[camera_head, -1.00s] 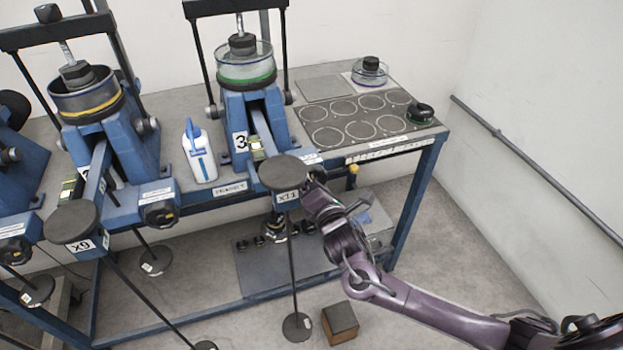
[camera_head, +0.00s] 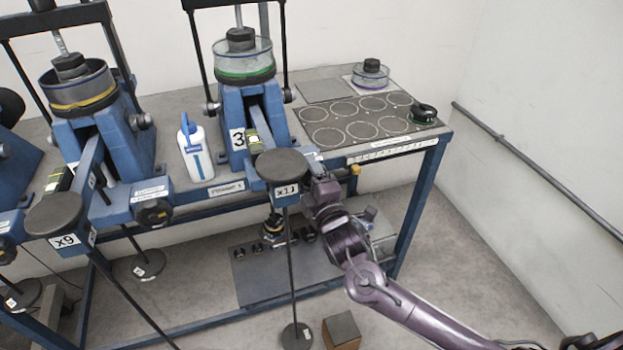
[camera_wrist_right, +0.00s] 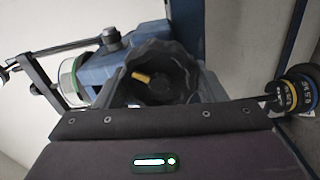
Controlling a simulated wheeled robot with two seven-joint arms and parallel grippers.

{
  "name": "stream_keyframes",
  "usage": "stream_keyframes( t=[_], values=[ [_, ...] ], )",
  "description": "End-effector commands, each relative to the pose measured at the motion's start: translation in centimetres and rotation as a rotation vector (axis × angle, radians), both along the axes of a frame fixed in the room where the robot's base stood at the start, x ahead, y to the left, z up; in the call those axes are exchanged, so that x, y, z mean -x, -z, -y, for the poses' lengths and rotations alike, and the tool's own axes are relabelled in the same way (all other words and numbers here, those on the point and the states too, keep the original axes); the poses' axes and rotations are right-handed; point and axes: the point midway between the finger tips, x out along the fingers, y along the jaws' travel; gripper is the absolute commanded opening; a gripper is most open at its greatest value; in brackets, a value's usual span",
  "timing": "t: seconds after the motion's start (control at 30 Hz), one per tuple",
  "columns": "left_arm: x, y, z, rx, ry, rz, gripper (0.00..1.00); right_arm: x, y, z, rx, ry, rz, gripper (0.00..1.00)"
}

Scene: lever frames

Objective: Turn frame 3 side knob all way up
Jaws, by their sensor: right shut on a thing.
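Frame 3 (camera_head: 239,140) is a blue lever frame with a "3" label, at the middle of the bench. A clear cell with a green band (camera_head: 245,70) sits on it. Its lever ends in a round dark hanger top marked x11 (camera_head: 282,165). In the right wrist view the dark lobed side knob (camera_wrist_right: 160,75) with a yellow mark fills the space between the jaws. My right gripper (camera_head: 318,190) is at the right side of frame 3, shut on that knob; the head view hides the knob behind the gripper. My left gripper is not in view.
A second lever frame (camera_head: 110,140) with a yellow-banded cell stands to the left. A white bottle (camera_head: 195,150) stands between the frames. A plate with circles (camera_head: 365,120) covers the bench's right part. A brown box (camera_head: 341,330) is on the floor. Weights (camera_wrist_right: 295,95) show at the wrist view's right.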

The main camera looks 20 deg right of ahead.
Motion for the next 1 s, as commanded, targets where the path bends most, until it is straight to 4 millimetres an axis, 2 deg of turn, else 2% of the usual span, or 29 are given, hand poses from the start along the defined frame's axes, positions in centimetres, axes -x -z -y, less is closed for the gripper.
stream_keyframes(
  t=[0.1,0.13,0.27,0.57,1.0],
  values=[
    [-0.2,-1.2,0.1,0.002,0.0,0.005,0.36,-0.1,-0.4,0.6,-0.199,0.016,-0.008,0.23],
    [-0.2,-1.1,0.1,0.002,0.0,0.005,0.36,-0.1,-0.2,0.6,-0.223,0.016,-0.009,0.65],
    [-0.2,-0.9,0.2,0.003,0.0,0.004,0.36,-0.1,-0.1,0.5,-0.208,0.011,-0.007,0.82],
    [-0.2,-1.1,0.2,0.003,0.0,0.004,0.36,0.1,-0.1,0.3,-0.207,0.006,-0.008,0.82],
    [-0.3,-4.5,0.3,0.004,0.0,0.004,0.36,5.1,-0.3,0.4,-0.206,0.003,-0.011,0.82]
  ],
)
